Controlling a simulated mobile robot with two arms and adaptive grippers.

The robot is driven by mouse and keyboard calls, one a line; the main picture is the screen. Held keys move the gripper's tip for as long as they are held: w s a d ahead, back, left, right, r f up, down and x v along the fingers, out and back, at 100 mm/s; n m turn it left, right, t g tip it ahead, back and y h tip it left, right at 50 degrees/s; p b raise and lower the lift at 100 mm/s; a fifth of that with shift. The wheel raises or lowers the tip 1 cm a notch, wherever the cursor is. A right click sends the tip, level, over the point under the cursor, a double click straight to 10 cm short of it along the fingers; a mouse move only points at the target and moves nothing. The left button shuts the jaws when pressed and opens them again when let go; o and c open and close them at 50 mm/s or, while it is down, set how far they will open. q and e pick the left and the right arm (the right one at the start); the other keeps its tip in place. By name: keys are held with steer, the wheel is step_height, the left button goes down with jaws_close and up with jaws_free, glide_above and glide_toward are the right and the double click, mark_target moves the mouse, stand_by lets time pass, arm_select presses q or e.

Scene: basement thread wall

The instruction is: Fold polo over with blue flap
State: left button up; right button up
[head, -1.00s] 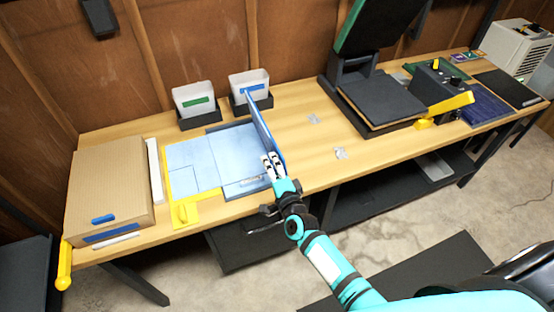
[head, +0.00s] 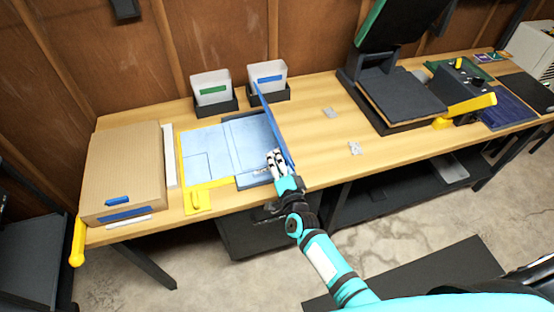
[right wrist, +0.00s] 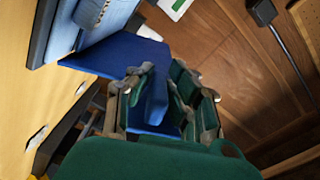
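The light blue polo (head: 205,150) lies spread on the folding board, whose left part has a yellow rim (head: 182,175). The blue flap (head: 272,118) stands steeply raised along the board's right side. My right gripper (head: 274,157) is at the flap's near end, above the polo's right part. In the right wrist view, the blue flap (right wrist: 105,56) passes between my right fingers (right wrist: 160,85), which look closed on it; the contact is partly hidden. A bit of the polo (right wrist: 98,18) shows at upper left. My left gripper is not in view.
A cardboard box (head: 124,170) stands left of the board. White bins with a green label (head: 212,88) and a blue label (head: 268,80) stand behind it. A black press (head: 400,98) stands to the right. Small grey scraps (head: 354,148) lie on the otherwise clear table between.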

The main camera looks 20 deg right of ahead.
steer(key=o, duration=0.4)
steer(key=s, duration=1.2)
steer(key=shift+d, duration=0.15)
steer(key=s+f+n+g+b, duration=0.1)
steer(key=s+f+n+g, duration=0.25)
steer(key=f, duration=0.55)
steer(key=s+f+n+g+y, duration=0.15)
steer(key=s+f, duration=0.35)
steer(key=f, duration=0.5)
steer(key=s+f+n+g+b, duration=0.1)
steer(key=s+f+n+g, duration=0.25)
steer(key=f, duration=0.55)
steer(key=s+d+f+n+g, duration=0.2)
steer(key=s+f, duration=0.3)
steer(key=s, duration=0.4)
steer(key=s+d+f+n+g+h+b, duration=0.1)
steer(key=s+d+f+n+g, duration=0.2)
steer(key=s+f, duration=0.3)
steer(key=s+d+f+n+g+h, duration=0.1)
steer(key=s+f, duration=0.5)
steer(key=s, duration=0.6)
steer(key=shift+d+n+g+b, duration=0.4)
steer(key=shift+d+n+g, duration=0.25)
steer(key=shift+d+g, duration=0.6)
